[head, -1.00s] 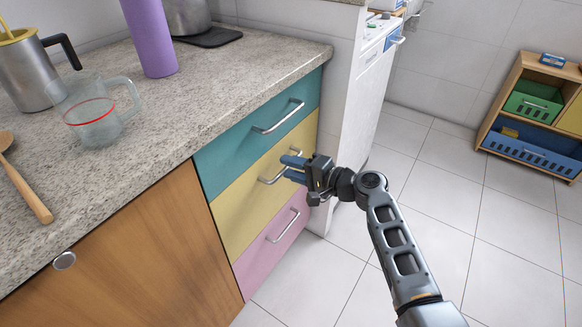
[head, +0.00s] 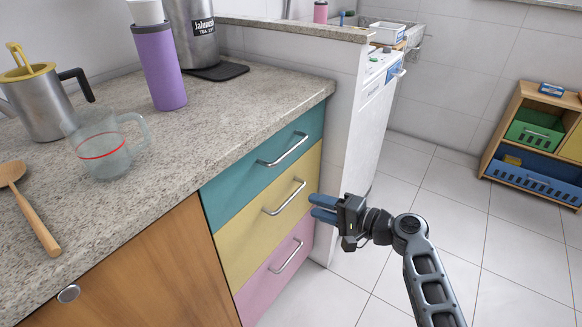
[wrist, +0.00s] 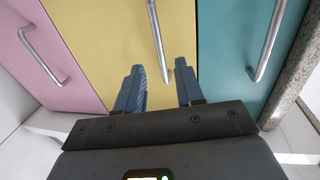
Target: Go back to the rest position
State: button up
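My gripper (head: 322,208) is in front of the drawer stack, just right of the yellow drawer (head: 258,235) in the head view. Its two blue fingers are apart with nothing between them. In the wrist view the open fingers (wrist: 159,85) point at the yellow drawer (wrist: 110,30), one on each side of its bar handle (wrist: 158,40). The handle lies beyond the fingertips, and I see no contact. The teal (head: 270,165), yellow and pink (head: 275,268) drawers all look closed.
The granite counter (head: 225,115) holds a purple bottle (head: 160,75), a glass measuring cup (head: 100,150), a steel pitcher (head: 42,105) and a wooden spoon (head: 35,215). A low wall stands right of the drawers. A wooden shelf (head: 500,125) with bins is at far right. The tiled floor (head: 440,185) between is clear.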

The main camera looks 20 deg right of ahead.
jog(key=s+f+n+g+h, duration=0.1)
jog(key=s+f+h, duration=0.3)
jog(key=s, duration=0.8)
jog(key=s+f+n+h, duration=0.1)
jog(key=s+f+h, duration=0.2)
jog(key=s+f, duration=0.6)
jog(key=s+r+n+h, duration=0.2)
jog(key=s+r, duration=0.4)
jog(key=s, duration=0.6)
jog(key=s+a+r+n+t, duration=0.15)
jog(key=s+r+n, duration=0.25)
jog(key=s+r, duration=0.45)
jog(key=s+a+r+n+t, duration=0.1)
jog(key=s+r+n+t, duration=0.15)
jog(key=s+r, duration=0.6)
jog(key=w+r+g+p, duration=0.1)
jog(key=w+r+p, duration=0.2)
jog(key=r+p, duration=0.9)
jog(key=shift+r, duration=0.9)
jog(key=shift+w, duration=0.1)
